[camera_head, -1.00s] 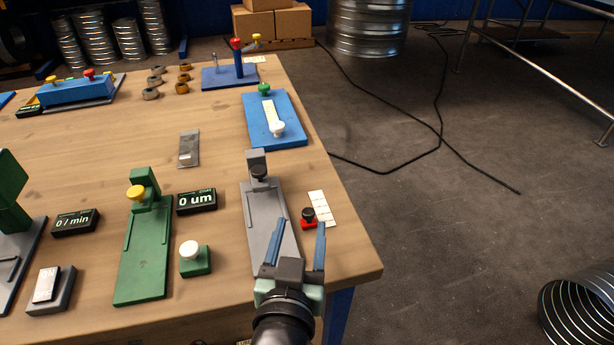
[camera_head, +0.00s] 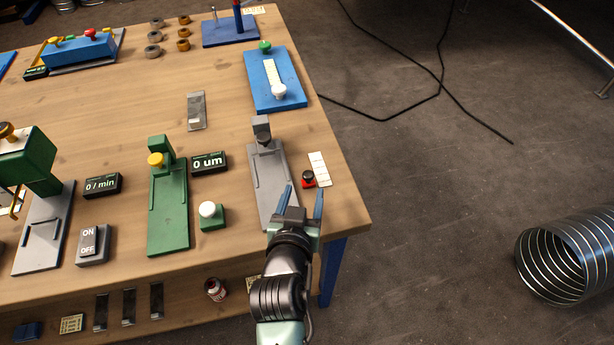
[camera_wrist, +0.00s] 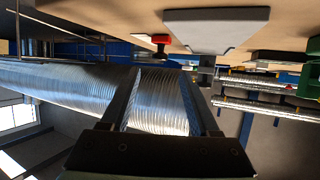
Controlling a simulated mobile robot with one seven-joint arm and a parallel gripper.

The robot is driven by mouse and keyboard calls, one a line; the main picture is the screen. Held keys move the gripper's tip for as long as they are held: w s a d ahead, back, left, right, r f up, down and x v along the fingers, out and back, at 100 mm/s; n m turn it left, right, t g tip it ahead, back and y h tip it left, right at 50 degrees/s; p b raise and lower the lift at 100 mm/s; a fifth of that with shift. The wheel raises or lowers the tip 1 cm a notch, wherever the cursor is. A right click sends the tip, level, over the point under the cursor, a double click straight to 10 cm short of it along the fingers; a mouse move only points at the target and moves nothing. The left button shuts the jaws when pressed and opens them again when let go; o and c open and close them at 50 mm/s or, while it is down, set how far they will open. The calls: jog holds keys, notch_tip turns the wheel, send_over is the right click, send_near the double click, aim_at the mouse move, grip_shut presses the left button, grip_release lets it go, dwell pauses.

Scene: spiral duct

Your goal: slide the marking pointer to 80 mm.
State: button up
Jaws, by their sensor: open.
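The marking pointer is a small red slider with a black knob (camera_head: 308,179). It sits beside the near end of a white scale strip (camera_head: 319,168) near the table's right edge. The strip's marks are too small to read. My gripper (camera_head: 304,192) is open and empty, its two blue fingers apart just on the near side of the pointer in the head view. In the wrist view the table shows at the top, and the red pointer (camera_wrist: 161,39) lies beyond my open fingers (camera_wrist: 160,76). No finger visibly touches it.
A grey plate with an upright block (camera_head: 271,185) stands just left of the pointer. A green fixture (camera_head: 168,215) and a green block with a white knob (camera_head: 212,216) are farther left. A blue plate (camera_head: 275,82) lies behind. The table's right edge is close by, with open floor beyond.

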aim_at(308, 176)
jog(key=shift+x, duration=3.1)
jog(key=shift+c, duration=0.4)
grip_shut()
